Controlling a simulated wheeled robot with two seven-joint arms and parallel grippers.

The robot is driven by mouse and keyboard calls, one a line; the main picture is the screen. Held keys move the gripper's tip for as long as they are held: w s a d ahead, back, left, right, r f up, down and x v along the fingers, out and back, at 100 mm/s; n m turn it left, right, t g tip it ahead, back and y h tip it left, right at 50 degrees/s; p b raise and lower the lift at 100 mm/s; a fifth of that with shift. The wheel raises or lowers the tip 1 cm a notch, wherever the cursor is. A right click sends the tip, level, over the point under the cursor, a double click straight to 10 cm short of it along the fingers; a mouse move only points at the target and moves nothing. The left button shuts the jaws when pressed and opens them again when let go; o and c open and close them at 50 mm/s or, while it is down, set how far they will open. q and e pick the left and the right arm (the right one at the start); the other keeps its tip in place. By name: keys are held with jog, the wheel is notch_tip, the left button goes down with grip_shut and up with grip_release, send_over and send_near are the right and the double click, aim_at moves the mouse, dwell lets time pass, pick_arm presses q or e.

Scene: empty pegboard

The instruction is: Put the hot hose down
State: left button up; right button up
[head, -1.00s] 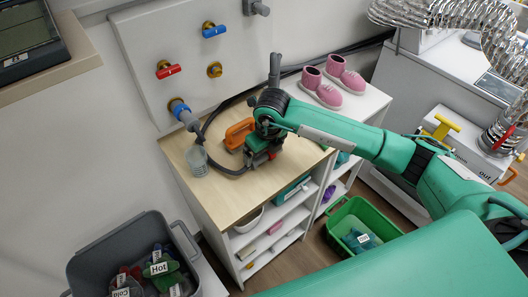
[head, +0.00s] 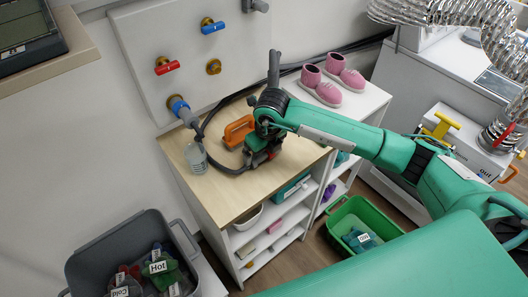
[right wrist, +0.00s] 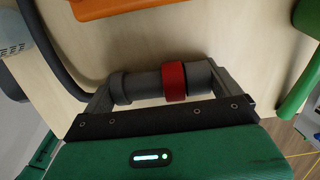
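The hot hose is dark grey; it runs from the wall fitting (head: 182,112) and loops over the wooden counter to my right gripper. Its grey end with a red ring (right wrist: 174,82) lies across the space between the right gripper's fingers in the right wrist view, close to the counter top. My right gripper (head: 262,150) is low over the counter. Its fingers stand wide apart, one near each end of the hose end; it also shows in the right wrist view (right wrist: 163,88). Whether they touch the hose end is hard to tell. My left gripper is not in view.
An orange object (head: 238,131) lies just left of my right gripper. A pale translucent cup (head: 196,157) stands near the counter's left edge. Pink shoes (head: 321,87) are behind, to the right. A grey bin (head: 90,262) and a green bin (head: 393,226) are lower down. The counter's front is clear.

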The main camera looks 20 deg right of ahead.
aim_at(267, 155)
jog(key=shift+s+f, duration=0.3)
jog(key=shift+f, duration=0.35)
jog(key=shift+w+r+p, duration=0.1)
jog(key=shift+r+p, duration=0.3)
jog(key=shift+p, duration=0.15)
jog(key=shift+w+r, duration=0.1)
jog(key=shift+r, duration=0.25)
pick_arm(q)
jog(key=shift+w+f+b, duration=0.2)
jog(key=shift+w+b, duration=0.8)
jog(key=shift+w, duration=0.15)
pick_arm(e)
notch_tip(267, 155, up, 12)
jog(key=s, duration=0.1)
jog(key=shift+s+d, duration=0.2)
jog(key=shift+d, duration=0.1)
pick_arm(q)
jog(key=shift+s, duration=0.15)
pick_arm(e)
jog(key=shift+f, duration=0.1)
